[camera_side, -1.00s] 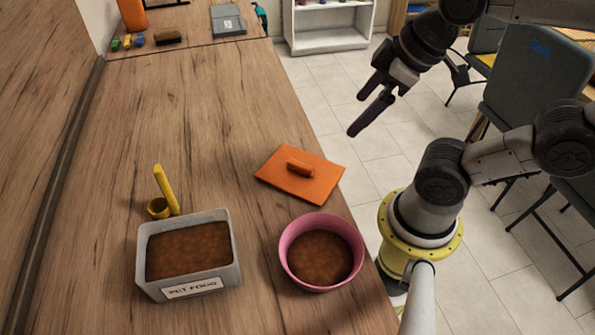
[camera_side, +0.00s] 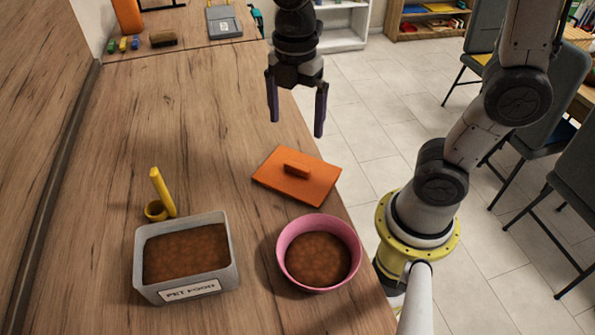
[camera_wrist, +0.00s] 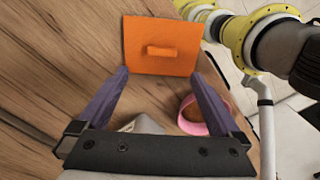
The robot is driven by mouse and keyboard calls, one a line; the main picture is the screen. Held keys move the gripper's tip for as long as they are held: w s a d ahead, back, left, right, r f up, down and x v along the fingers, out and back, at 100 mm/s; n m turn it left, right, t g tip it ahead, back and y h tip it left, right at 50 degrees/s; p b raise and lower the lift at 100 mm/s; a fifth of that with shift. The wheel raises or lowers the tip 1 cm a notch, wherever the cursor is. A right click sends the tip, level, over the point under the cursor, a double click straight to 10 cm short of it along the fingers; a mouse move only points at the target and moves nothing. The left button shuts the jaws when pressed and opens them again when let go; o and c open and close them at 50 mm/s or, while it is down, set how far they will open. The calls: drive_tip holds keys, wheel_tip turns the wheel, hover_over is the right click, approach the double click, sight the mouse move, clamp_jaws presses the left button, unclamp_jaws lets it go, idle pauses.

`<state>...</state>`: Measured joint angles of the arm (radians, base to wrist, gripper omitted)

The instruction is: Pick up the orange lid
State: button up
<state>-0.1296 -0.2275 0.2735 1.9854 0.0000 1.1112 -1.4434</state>
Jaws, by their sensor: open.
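The orange lid (camera_side: 297,178) is a flat square with a raised bar handle (camera_side: 297,169). It lies on the wooden counter near its right edge, behind the pink bowl. In the wrist view the lid (camera_wrist: 160,47) is ahead of the fingertips, roughly centred between them. My gripper (camera_side: 297,128) is open and empty, pointing down above and beyond the lid in the side view. Its two purple fingers also show in the wrist view (camera_wrist: 160,72), apart from the lid.
A pink bowl (camera_side: 352,237) of brown food stands in front of the lid. A grey pet food bin (camera_side: 228,262) and a yellow scoop (camera_side: 163,190) are to the left. The counter (camera_side: 170,110) left of the lid is clear.

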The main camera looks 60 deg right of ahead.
hover_over(298, 165)
wheel_tip(298, 165, down, 6)
drive_tip(key=shift+w, duration=0.15)
drive_tip(key=shift+f, duration=2.6)
drive_tip(key=shift+c, duration=0.3)
drive_tip(key=c, duration=1.2)
